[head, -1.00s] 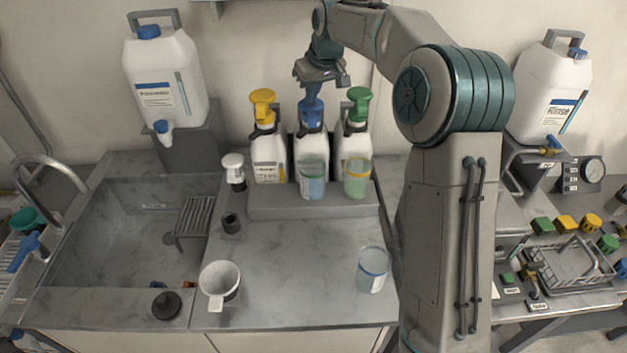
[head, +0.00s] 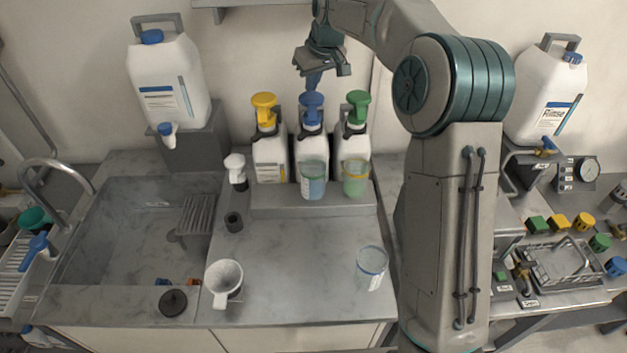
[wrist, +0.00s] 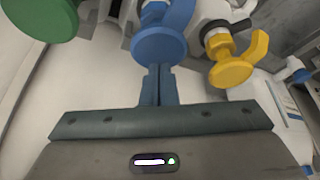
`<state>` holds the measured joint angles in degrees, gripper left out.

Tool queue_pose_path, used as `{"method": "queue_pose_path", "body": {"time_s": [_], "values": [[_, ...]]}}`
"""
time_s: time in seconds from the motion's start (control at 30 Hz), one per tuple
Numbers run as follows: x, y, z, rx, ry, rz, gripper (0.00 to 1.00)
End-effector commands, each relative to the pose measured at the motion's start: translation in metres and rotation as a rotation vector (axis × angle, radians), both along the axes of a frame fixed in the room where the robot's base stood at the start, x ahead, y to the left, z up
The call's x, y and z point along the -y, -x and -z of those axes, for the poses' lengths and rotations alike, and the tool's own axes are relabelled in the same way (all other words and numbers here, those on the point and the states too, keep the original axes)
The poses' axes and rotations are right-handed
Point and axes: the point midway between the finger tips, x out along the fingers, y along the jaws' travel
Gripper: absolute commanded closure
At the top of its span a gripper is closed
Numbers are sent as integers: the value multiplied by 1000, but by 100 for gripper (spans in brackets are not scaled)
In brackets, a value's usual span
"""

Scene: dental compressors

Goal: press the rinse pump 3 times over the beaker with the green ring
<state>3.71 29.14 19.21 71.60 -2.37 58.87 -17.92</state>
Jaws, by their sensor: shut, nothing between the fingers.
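Three white pump bottles stand in a row on a grey step, with a yellow pump head (head: 264,108), a blue pump head (head: 312,108) and a green pump head (head: 357,105). I cannot read which one is labelled rinse. My gripper (head: 313,85) is shut and empty, pointing down just above the blue pump head, seemingly apart from it. In the wrist view the shut fingers (wrist: 158,72) point at the blue head (wrist: 160,42). The beaker with the green ring (head: 313,183) holds bluish liquid and stands in front of the blue-pump bottle.
A beaker with a yellow-orange ring (head: 356,180) and greenish liquid stands before the green-pump bottle. A beaker with a blue ring (head: 371,268) and a white cup (head: 224,280) stand on the counter. A sink (head: 130,235) is left.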

Motion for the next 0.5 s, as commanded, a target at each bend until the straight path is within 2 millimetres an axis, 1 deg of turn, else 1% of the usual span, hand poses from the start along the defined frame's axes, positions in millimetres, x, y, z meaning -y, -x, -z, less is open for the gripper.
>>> {"method": "queue_pose_path", "body": {"time_s": [0.3, 0.5], "values": [[0, 0, 0, 1, -1, 0, 100], [0, 0, 4, 1, -1, 0, 100]]}}
